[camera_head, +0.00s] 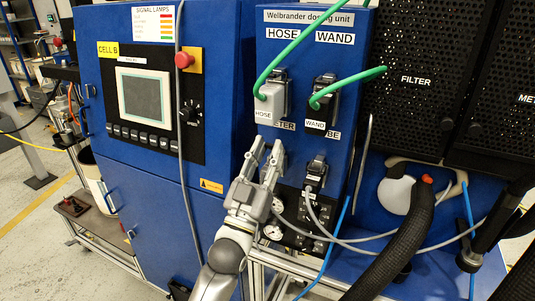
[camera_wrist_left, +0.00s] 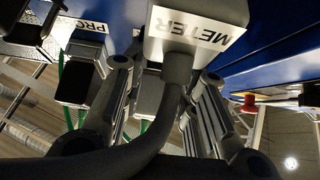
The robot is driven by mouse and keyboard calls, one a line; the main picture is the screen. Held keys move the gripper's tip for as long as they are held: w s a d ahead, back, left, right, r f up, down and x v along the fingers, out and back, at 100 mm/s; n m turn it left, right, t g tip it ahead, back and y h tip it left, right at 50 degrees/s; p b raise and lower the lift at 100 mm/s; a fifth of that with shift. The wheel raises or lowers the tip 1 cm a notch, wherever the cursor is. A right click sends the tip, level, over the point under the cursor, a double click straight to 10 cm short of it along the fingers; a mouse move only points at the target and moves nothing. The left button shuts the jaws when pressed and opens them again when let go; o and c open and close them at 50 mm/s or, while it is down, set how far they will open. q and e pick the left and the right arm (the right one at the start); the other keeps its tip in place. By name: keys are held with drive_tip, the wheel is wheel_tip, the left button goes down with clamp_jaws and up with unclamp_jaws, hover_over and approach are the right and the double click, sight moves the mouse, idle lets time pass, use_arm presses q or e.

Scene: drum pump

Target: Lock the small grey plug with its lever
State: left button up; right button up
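A small grey plug (camera_wrist_left: 195,35) marked METER shows in the left wrist view, its label upside down, with a grey cable (camera_wrist_left: 178,72) leaving it. A dark housing (camera_wrist_left: 228,8) lies behind it; I cannot make out how its lever stands. In the head view the plug is hidden by my left gripper (camera_head: 266,155), which is at the METER label on the blue dosing unit. Its two fingers are apart, and they also show in the wrist view (camera_wrist_left: 165,88) on either side of the cable, near the plug. My right gripper is out of view.
Above are the HOSE plug (camera_head: 269,104) and the WAND plug (camera_head: 318,116) with green hoses. The PROBE plug (camera_head: 316,172) with its cable is close on the right. A thick black hose (camera_head: 400,240) crosses the lower right. The blue control cabinet (camera_head: 150,190) stands left.

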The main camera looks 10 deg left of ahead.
use_arm(q)
drive_tip(key=o, duration=0.3)
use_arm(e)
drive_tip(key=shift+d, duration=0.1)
use_arm(q)
drive_tip(key=v, duration=1.2)
drive_tip(key=shift+c, duration=0.2)
